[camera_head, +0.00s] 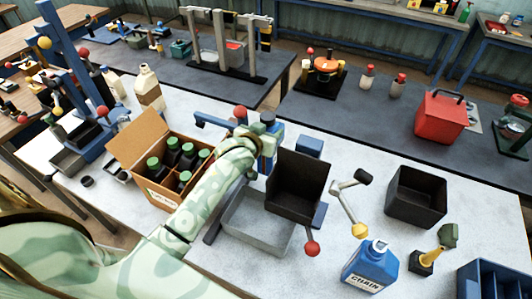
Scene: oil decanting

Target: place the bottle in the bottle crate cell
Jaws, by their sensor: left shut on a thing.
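An open cardboard carton (158,193) on the white table at the left holds several dark bottles (187,158) with green caps in its cells. A blue crate (484,284) with cells is cut off at the lower right corner. A blue bottle (368,270) with a white label and grey cap stands upright left of it. My left arm, pale green and mottled, reaches past the carton's right side. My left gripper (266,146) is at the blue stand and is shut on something. The held thing is hidden. My right gripper is out of view.
A tilted black bin (297,183) is above a grey tray (255,228), with a red-knobbed lever (310,228) beside it. Cream bottles (148,88) stand behind the carton.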

